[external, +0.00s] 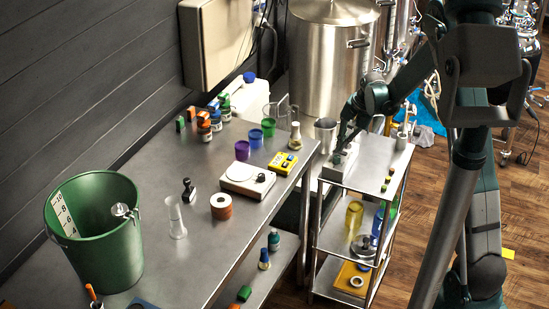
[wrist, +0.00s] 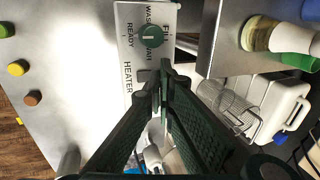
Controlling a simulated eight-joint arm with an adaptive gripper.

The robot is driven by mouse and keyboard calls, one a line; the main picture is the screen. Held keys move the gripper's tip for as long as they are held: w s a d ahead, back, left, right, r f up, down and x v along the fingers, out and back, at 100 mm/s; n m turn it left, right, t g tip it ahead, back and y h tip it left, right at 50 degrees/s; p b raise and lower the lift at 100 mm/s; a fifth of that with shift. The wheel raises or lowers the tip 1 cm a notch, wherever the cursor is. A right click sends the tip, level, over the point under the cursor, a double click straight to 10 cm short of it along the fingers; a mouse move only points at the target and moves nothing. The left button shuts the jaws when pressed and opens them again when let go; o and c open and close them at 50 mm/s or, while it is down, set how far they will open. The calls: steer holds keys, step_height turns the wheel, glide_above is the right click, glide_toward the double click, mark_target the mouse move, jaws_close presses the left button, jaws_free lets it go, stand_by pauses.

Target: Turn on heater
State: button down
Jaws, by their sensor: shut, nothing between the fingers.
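A white control box (external: 336,172) stands at the left side of the steel cart's top. In the wrist view its panel (wrist: 128,47) carries the words FILL, WASH, READY and HEATER and a green knob (wrist: 151,36) with a white pointer mark. A small dark switch (wrist: 143,76) sits beside the HEATER label, partly hidden by my fingers. My gripper (wrist: 165,72) is shut and empty, fingertips over the panel just right of the switch. I cannot tell whether they touch it. In the external view my gripper (external: 343,143) is over the box and hides part of it.
The cart top (external: 376,158) holds a metal cup (external: 325,131) behind the box and small coloured pieces at its right. A steel table (external: 195,237) with jars and a scale lies left of the cart. A large steel kettle (external: 330,55) stands behind.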

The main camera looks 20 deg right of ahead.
mark_target(340, 153)
stand_by(0.4)
steer(key=shift+w+a+f+g+h+b, duration=0.3)
steer(key=shift+f+g+h+b, duration=0.1)
steer(key=shift+f+g, duration=0.1)
steer(key=shift+s+d+r, duration=0.1)
steer(key=shift+s+d, duration=0.2)
steer(key=shift+s+d+r, duration=0.1)
steer(key=shift+s+d, duration=0.3)
steer(key=shift+r, duration=0.15)
steer(key=w+a+p+v, duration=0.1)
steer(key=w+a+v, duration=0.1)
steer(key=v, duration=1.1)
steer(key=shift+r, duration=0.55)
